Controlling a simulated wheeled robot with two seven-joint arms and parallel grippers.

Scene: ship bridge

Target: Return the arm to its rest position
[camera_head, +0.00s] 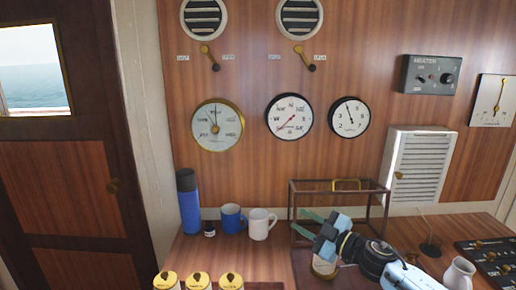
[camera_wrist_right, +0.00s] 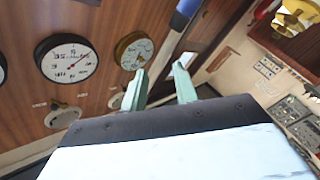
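My right arm (camera_head: 380,262) comes in from the lower right of the head view. My right gripper (camera_head: 300,220) is at its end, with two green fingers spread apart and nothing between them. It is in front of a glass case with a dark frame (camera_head: 386,204) and above a small jar (camera_head: 325,269), which it partly hides. In the right wrist view the same gripper (camera_wrist_right: 160,72) shows both fingers apart and empty. My left gripper is not in view.
A blue bottle (camera_head: 188,203), a blue mug (camera_head: 231,219) and a white mug (camera_head: 259,225) stand on the desk to the left. Several yellow-topped items (camera_head: 198,281) are at the front edge. Another white mug (camera_head: 459,274) and a switch panel (camera_head: 487,262) are at the right.

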